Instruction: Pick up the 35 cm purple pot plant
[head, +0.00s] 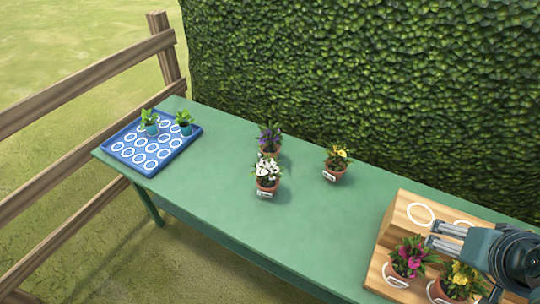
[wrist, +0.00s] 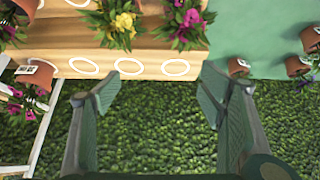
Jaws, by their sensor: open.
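The purple-flowered plant (head: 270,137) stands upright in a terracotta pot on the green table, in the head view. A white-flowered plant (head: 267,174) in front partly hides its pot. Any size label is not readable. My gripper (head: 436,236) is at the lower right, above the wooden stand, well to the right of the purple plant and apart from it. In the wrist view my gripper (wrist: 150,97) has its fingers wide apart with nothing between them, above the hedge and the stand's edge. Pots show at the right edge there, but their flowers are mostly cut off.
A yellow-flowered plant (head: 336,163) stands right of the purple one. The wooden stand (head: 400,218) has white rings and holds magenta (head: 409,258) and yellow (head: 460,281) plants. A blue tray (head: 128,165) with two seedlings is at left. The hedge (head: 370,80) borders the table's back.

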